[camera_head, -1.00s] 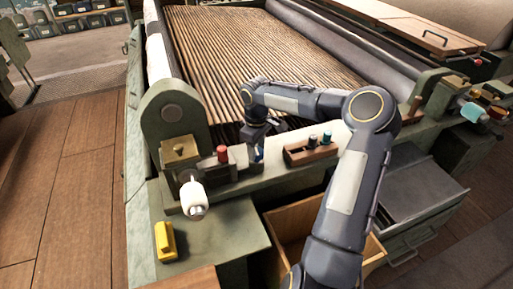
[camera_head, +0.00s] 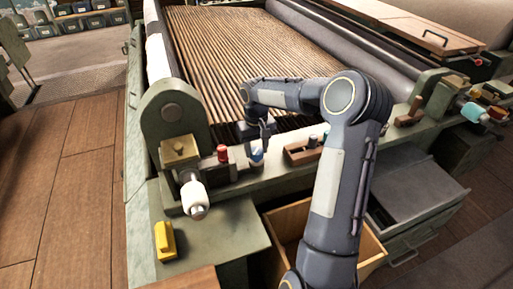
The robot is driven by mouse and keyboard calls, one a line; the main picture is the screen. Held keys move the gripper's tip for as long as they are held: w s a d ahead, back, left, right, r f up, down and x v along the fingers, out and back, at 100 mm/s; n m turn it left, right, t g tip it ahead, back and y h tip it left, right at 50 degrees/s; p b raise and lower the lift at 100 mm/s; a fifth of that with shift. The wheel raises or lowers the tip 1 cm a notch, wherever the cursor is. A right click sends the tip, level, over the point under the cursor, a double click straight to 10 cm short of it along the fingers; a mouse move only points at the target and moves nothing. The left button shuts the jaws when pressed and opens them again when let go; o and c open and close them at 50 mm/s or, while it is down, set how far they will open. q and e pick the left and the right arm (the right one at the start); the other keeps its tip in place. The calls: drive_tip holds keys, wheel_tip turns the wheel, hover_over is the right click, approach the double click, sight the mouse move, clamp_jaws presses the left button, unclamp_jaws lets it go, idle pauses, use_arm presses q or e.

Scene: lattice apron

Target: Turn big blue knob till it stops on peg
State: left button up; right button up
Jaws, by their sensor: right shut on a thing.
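The big blue knob (camera_head: 257,155) sits on the front rail of the machine, right of a red knob (camera_head: 222,153). My right gripper (camera_head: 260,149) reaches down onto it from above and is shut on it; the fingers hide part of the knob. I cannot make out the stop peg near the knob. My left gripper is not in view.
A wooden holder (camera_head: 298,152) with small dark and blue pieces stands close right of the knob. A white roller handle (camera_head: 195,198) and a yellow block (camera_head: 165,240) are at front left. An open wooden drawer (camera_head: 291,217) lies below my right arm.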

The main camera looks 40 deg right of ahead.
drive_tip(key=m, duration=0.6)
drive_tip(key=shift+r+m+p, duration=0.1)
drive_tip(key=shift+m+p, duration=0.2)
drive_tip(key=m+p, duration=0.1)
drive_tip(key=m, duration=0.5)
drive_tip(key=m+p, duration=0.3)
drive_tip(key=m, duration=0.3)
drive_tip(key=shift+r+m, duration=0.1)
drive_tip(key=shift+m, duration=0.2)
drive_tip(key=m+p, duration=0.2)
drive_tip(key=m, duration=0.2)
drive_tip(key=shift+m+p, duration=0.55)
drive_tip(key=shift+m, duration=0.35)
drive_tip(key=o, duration=1)
drive_tip(key=shift+f, duration=0.2)
drive_tip(key=shift+r, duration=0.1)
